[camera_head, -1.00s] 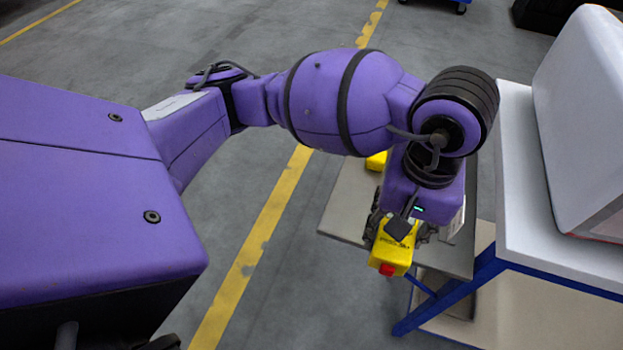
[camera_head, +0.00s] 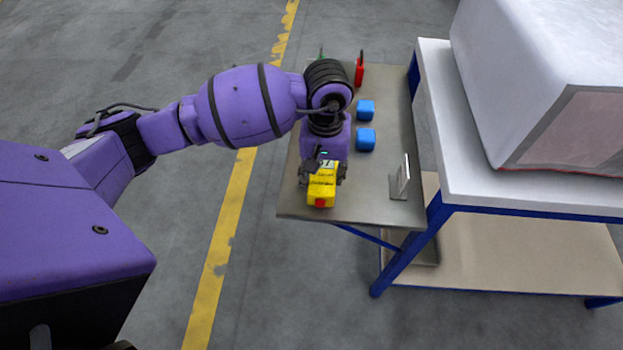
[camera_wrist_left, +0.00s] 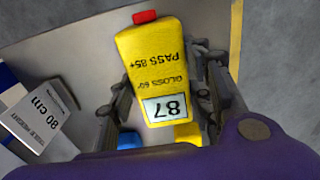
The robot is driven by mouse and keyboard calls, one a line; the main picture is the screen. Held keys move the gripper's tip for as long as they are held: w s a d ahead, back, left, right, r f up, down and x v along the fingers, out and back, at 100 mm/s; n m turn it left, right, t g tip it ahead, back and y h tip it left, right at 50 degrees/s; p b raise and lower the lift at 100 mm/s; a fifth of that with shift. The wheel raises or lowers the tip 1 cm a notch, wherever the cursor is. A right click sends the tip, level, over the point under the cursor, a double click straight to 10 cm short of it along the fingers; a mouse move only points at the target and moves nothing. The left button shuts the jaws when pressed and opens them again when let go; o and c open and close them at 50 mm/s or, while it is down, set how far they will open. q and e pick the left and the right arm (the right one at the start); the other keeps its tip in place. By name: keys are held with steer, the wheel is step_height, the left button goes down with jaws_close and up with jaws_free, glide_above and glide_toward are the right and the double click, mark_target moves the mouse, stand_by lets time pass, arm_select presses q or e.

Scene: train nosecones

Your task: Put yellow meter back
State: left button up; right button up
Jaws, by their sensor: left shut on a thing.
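The yellow meter (camera_head: 322,188) has a red end and a display. In the left wrist view the meter (camera_wrist_left: 158,65) shows "GLOSS 60°", "PASS 85+" and the reading 87. My left gripper (camera_head: 323,178) is shut on it, with a finger on each side, over the near left part of the grey side table (camera_head: 370,207). I cannot tell whether the meter touches the table. Another yellow thing (camera_wrist_left: 188,133) shows partly behind the meter in the left wrist view. My right gripper is not in view.
Two blue blocks (camera_head: 366,139) and a red padlock-like thing (camera_head: 360,70) stand on the side table. A white bench (camera_head: 480,180) with a large pale block is to the right.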

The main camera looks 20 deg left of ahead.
mark_target(323, 173)
arm_select(q)
steer(key=shift+f, duration=0.75)
steer(key=o, duration=1.6)
steer(key=shift+o, duration=0.2)
step_height(323, 173, up, 12)
steer(key=shift+r, duration=0.2)
